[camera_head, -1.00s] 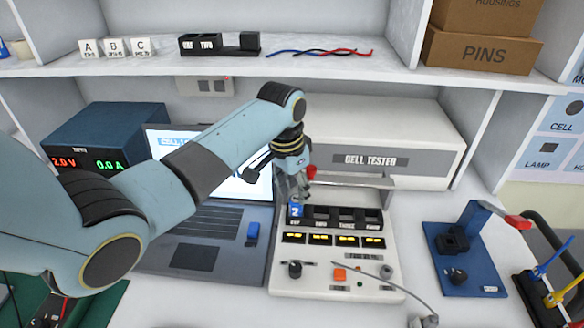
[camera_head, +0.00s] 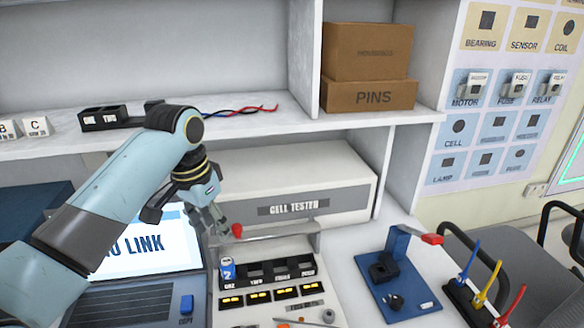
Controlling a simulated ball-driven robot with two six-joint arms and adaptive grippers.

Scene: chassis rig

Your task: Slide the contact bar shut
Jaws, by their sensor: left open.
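The contact bar (camera_head: 280,237) is a thin grey bar with a red knob (camera_head: 237,230) at its left end. It spans above the row of dark slots on the cell tester (camera_head: 293,208). A blue cell marked 2 (camera_head: 227,268) stands in the leftmost slot; the other slots look empty. My left gripper (camera_head: 216,228) is open, pointing down just left of the red knob and above the blue cell. I cannot tell whether a finger touches the knob. My right gripper is out of view.
A laptop (camera_head: 137,245) reading NO LINK sits left, under my left arm. A blue stand with a red-tipped lever (camera_head: 398,245) is to the right, beside a rack of coloured tools (camera_head: 480,290). A shelf (camera_head: 240,122) with boxes hangs above.

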